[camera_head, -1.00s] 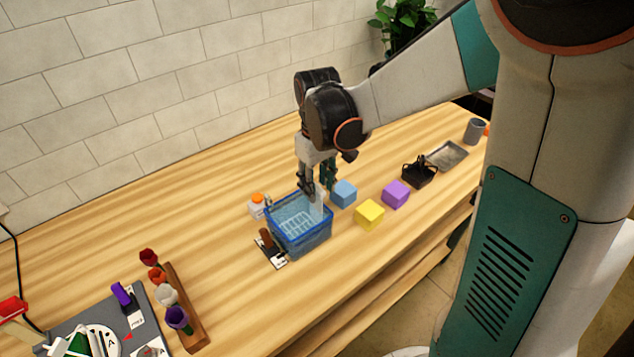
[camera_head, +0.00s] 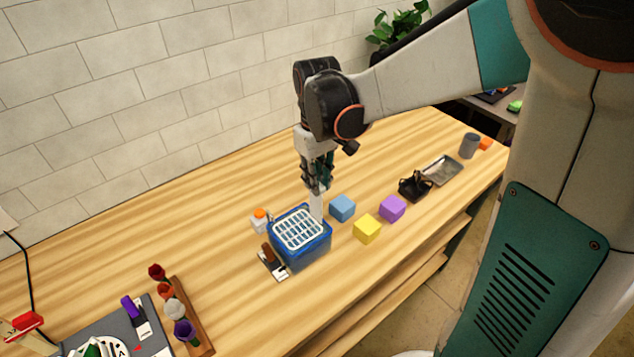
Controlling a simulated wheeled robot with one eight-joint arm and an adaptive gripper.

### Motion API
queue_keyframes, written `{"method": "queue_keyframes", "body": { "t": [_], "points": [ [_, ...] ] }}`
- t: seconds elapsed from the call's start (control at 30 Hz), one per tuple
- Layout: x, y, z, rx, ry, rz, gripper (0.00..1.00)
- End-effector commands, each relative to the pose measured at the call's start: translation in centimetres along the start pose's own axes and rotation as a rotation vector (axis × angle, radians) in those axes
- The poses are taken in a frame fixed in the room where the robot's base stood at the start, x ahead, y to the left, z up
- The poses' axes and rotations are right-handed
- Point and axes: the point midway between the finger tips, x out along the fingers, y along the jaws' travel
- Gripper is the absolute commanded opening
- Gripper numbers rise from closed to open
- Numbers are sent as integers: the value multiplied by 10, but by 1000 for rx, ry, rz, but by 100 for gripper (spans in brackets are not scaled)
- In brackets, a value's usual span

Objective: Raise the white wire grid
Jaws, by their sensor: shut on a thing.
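The white wire grid (camera_head: 298,229) lies roughly level at the rim height of the blue basket (camera_head: 309,259), over its opening. A pale upright tab (camera_head: 316,207) stands at the grid's right back side. My gripper (camera_head: 318,189) points down above that corner and is shut on the tab's top. The exact contact between fingers and tab is small in the picture. The inside of the basket below the grid is mostly hidden.
A blue cube (camera_head: 342,208), a yellow cube (camera_head: 367,229) and a purple cube (camera_head: 392,208) stand right of the basket. A white bottle with an orange cap (camera_head: 259,220) is behind left. A brown-handled tool (camera_head: 268,255) lies close left. A flower rack (camera_head: 190,318) stands front left.

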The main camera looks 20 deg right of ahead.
Motion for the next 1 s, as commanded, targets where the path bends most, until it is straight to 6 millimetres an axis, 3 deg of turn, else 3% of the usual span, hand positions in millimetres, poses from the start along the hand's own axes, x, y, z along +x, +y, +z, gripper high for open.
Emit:
{"method": "queue_keyframes", "body": {
  "t": [0.3,0.33,0.4,0.43,0.77,1.0],
  "points": [
    [-4,0,-1,0,1,0,0],
    [-4,0,-1,0,1,0,19],
    [-4,0,-1,0,1,0,35],
    [-4,0,-1,0,1,0,37],
    [-4,0,0,0,0,0,37],
    [-30,0,0,0,0,0,37]
  ]
}}
